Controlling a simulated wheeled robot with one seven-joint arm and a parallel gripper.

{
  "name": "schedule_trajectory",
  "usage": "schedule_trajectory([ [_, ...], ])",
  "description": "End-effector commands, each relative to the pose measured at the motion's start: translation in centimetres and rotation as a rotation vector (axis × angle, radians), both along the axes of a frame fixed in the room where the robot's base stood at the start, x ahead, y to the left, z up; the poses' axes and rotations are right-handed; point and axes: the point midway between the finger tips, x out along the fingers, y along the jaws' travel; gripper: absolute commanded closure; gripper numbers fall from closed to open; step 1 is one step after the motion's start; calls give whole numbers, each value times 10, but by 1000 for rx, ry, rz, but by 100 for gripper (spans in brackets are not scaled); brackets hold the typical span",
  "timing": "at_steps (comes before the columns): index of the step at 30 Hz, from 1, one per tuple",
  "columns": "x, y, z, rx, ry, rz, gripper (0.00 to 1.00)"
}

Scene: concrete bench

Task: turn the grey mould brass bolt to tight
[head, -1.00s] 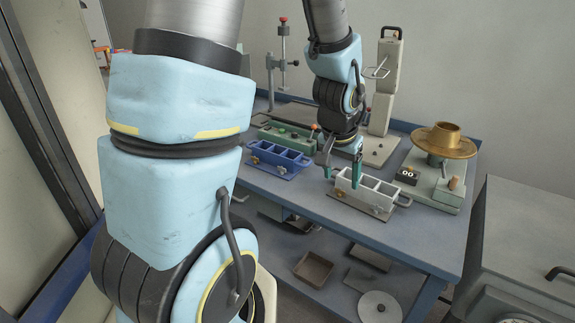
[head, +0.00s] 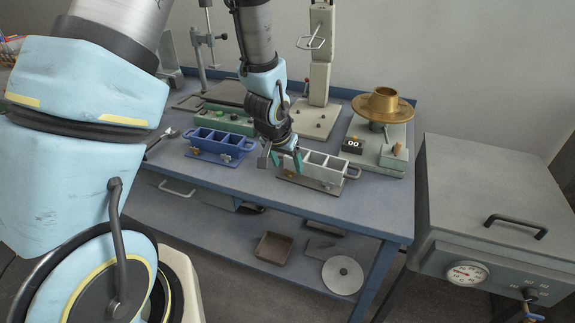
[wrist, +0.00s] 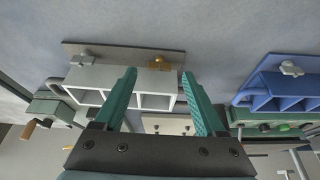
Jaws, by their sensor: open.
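The grey mould (head: 322,160) is an open box with several compartments on a dark base plate on the bench. It also shows in the wrist view (wrist: 95,77). Its brass bolt (wrist: 157,62) is on the base plate's edge strip, at the right in the wrist view. A silver knob (wrist: 83,57) is at the other end of the strip. My gripper (head: 281,160) is open and empty above the left end of the grey mould. In the wrist view the brass bolt appears between my green fingertips (wrist: 158,74), apart from both. I cannot tell the height gap.
A blue mould (head: 222,145) stands left of the grey one, with knobs of its own. Behind stand a green fixture (head: 215,115) and a press column (head: 321,60). A brass flanged part (head: 383,103) sits at right. A grey cabinet (head: 490,190) stands right of the bench.

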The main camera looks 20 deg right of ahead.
Motion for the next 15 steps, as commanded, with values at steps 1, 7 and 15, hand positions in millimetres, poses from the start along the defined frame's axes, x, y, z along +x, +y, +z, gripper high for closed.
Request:
schedule_trajectory([
  [1, 2, -2, -5, 1, 1, 0, 28],
  [7, 6, -6, -19, 0, 1, 1, 28],
  [15, 7, -7, -23, 0, 0, 1, 28],
])
